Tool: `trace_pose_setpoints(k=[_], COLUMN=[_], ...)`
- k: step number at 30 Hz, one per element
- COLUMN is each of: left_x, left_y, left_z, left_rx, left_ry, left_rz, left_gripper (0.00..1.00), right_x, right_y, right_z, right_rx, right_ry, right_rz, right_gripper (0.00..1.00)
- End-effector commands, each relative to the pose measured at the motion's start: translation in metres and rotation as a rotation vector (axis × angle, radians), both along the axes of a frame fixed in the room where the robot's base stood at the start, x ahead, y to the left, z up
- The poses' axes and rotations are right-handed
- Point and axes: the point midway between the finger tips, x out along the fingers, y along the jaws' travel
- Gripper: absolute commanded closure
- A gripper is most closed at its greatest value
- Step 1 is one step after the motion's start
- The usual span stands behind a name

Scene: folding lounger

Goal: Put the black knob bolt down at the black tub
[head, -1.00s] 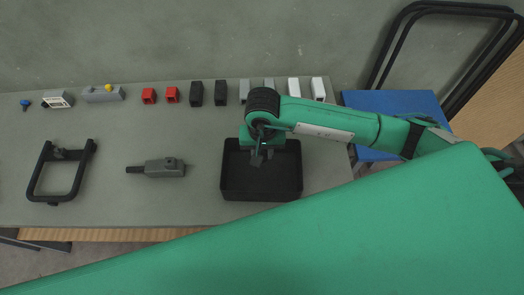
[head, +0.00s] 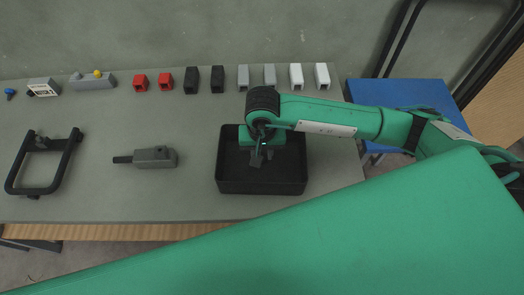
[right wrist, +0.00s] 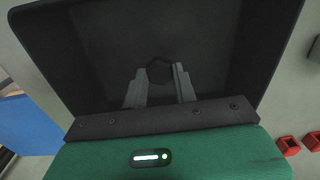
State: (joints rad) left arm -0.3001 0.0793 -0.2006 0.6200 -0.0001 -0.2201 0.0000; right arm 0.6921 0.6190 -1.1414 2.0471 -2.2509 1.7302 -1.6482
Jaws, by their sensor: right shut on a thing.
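The black tub (head: 290,182) is an open rectangular tray near the right end of the grey table. My right gripper (head: 257,158) points down over the inside of the tub, nearer its back wall. In the right wrist view, its two grey fingers (right wrist: 160,88) are shut on the black knob bolt (right wrist: 159,71), a dark, roughly hexagonal shape at the fingertips. The bolt is hard to tell from the dark tub behind it, and I cannot tell whether it touches the floor. My left gripper is not in view.
A grey block with a rod (head: 153,157) and a black frame (head: 14,176) lie left of the tub. Along the back edge stand several red (head: 140,82), black, grey and white (head: 322,76) blocks. A blue surface (head: 400,97) is right of the table.

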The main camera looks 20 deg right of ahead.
Motion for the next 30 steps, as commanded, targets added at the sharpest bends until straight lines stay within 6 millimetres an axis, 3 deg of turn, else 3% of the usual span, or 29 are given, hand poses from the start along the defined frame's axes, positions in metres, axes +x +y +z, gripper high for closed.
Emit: trace_pose_setpoints(k=[11, 12, 15, 16, 25, 30], left_x=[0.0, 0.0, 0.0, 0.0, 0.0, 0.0], left_y=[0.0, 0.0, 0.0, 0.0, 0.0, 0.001], left_z=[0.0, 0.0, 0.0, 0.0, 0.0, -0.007], left_rx=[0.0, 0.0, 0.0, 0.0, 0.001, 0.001], left_ry=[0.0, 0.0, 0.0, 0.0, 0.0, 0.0], left_rz=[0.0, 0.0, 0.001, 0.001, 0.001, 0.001], left_gripper=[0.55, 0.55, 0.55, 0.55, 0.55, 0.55], right_x=[0.0, 0.0, 0.0, 0.0, 0.0, 0.001], right_y=[0.0, 0.0, 0.0, 0.0, 0.0, 0.0], right_z=[0.0, 0.0, 0.0, 0.0, 0.002, 0.017], right_rx=[0.0, 0.0, 0.0, 0.0, 0.0, 0.002], right_ry=[0.0, 0.0, 0.0, 0.0, 0.0, -0.004], right_rz=[0.0, 0.0, 0.0, 0.0, 0.0, 0.0], right_gripper=[0.94, 0.68, 0.48, 0.46, 0.46, 0.46])
